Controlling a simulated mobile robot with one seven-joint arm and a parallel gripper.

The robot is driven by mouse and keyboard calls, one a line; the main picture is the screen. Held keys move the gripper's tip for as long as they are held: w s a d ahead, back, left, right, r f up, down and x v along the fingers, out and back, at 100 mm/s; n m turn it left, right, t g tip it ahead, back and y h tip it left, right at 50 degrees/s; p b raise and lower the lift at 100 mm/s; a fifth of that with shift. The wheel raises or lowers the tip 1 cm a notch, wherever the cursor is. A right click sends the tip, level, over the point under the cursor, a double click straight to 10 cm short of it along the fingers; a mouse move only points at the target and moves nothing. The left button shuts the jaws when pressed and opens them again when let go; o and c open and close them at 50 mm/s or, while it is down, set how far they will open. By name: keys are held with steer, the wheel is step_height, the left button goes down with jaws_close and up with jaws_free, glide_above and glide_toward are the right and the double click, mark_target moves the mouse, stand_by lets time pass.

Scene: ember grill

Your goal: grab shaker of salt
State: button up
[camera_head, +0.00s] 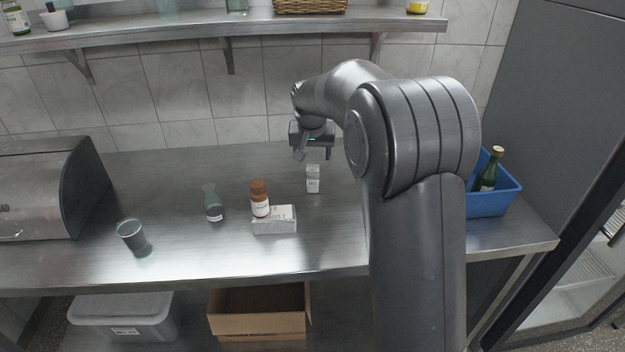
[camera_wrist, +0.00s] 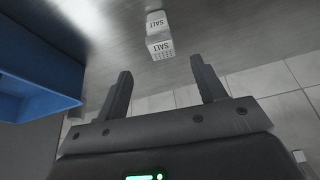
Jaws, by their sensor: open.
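The salt shaker (camera_head: 313,179) is a small white box-shaped container standing on the metal counter, right of the middle. In the wrist view the salt shaker (camera_wrist: 159,48) shows with "SALT" lettering, beyond the fingertips and roughly between their lines; a paler shape joined to it may be its reflection. My gripper (camera_head: 314,156) is above and slightly behind the shaker, apart from it. In the wrist view my gripper (camera_wrist: 160,78) has its two fingers spread wide with nothing between them.
A brown-capped bottle (camera_head: 260,198) stands at a white box (camera_head: 274,220), left of the shaker. A blue bin (camera_head: 490,203) holds a bottle at right. A shelf (camera_head: 200,33) runs above.

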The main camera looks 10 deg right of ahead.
mark_target(313, 169)
steer(key=x, duration=1)
steer(key=shift+w, duration=0.25)
steer(key=shift+c, duration=0.4)
steer(key=c, duration=1)
